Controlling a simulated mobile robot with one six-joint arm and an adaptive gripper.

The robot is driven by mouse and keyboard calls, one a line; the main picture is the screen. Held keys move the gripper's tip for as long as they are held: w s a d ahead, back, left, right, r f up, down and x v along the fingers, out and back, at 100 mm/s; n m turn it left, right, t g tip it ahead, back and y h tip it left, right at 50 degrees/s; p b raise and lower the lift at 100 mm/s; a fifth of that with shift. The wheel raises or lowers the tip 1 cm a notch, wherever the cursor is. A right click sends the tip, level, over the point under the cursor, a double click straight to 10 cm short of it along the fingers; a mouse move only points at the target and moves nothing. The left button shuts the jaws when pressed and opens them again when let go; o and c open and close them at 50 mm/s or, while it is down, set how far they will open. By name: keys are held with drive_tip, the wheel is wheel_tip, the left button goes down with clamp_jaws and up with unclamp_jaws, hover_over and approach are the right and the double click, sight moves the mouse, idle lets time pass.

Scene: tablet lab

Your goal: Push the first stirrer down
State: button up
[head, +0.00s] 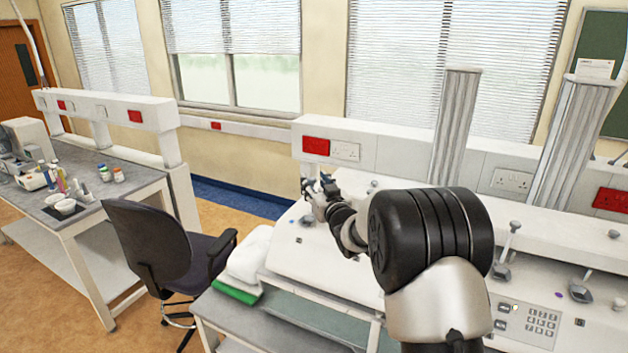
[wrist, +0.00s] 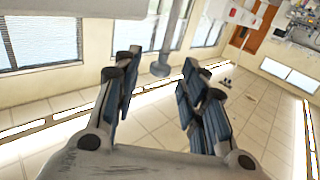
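My gripper (head: 318,190) is at the far left of the long white machine (head: 330,275) in the head view, partly hidden behind my arm. In the wrist view my gripper (wrist: 158,72) has its two blue-padded fingers spread, with nothing clamped between them. A grey rod with a rounded end (wrist: 160,69), apparently a stirrer, shows in the gap between the fingertips; contact cannot be told. In the head view, stirrers with grey knobs stand on the machine at the right, one stirrer (head: 508,240) and another stirrer (head: 580,285). The machine's left top is partly hidden by my arm.
Two tall grey columns (head: 456,120) rise behind the machine. A keypad (head: 542,323) is on its front right. A dark office chair (head: 160,245) and a folded white cloth (head: 250,255) are at the left. A side bench (head: 95,190) holds bottles and bowls.

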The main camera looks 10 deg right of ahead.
drive_tip(key=shift+w+a, duration=0.1)
drive_tip(key=shift+w, duration=0.6)
drive_tip(key=shift+c, duration=0.3)
clamp_jaws()
